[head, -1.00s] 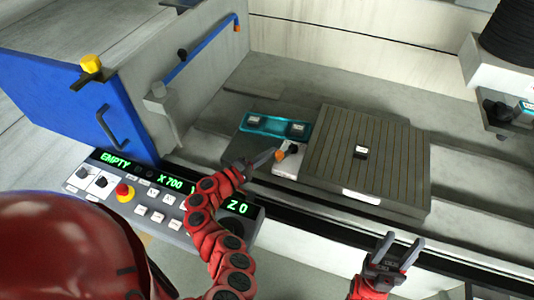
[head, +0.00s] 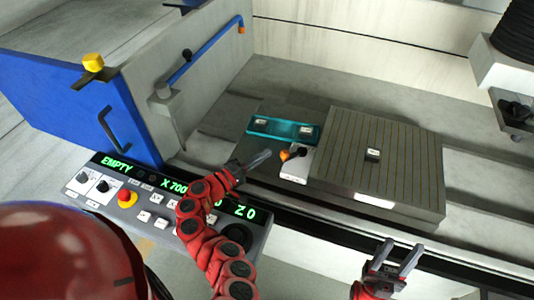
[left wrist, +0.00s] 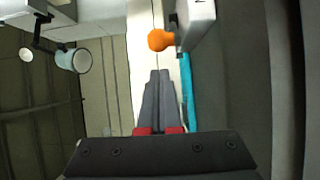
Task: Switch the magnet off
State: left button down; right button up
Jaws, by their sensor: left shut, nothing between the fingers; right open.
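The magnet is a dark grey block with a striped top (head: 400,165) on the machine bed. A pale switch box (head: 294,172) stands against its left side, with a black pivot (head: 299,151) and an orange-tipped lever (head: 285,155) pointing left. My left gripper (head: 268,154) is shut and empty, just left of the orange tip with a small gap. In the left wrist view the orange knob (left wrist: 160,40) lies ahead of the shut fingertips (left wrist: 160,72), beside the pale box (left wrist: 198,20). My right gripper (head: 403,252) is open and empty at the front, away from the magnet.
A teal tray (head: 283,130) lies behind the switch box. The control panel (head: 150,205) with an emergency button (head: 127,198) is at the front left, below the blue door (head: 75,105). A small labelled piece (head: 373,154) sits on the magnet. The bed right of the magnet is clear.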

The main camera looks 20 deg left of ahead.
pick_arm(q)
jog(key=s+a+b, duration=0.1)
jog(key=s+a, duration=0.1)
jog(key=s, duration=0.4)
jog(key=shift+b, duration=0.4)
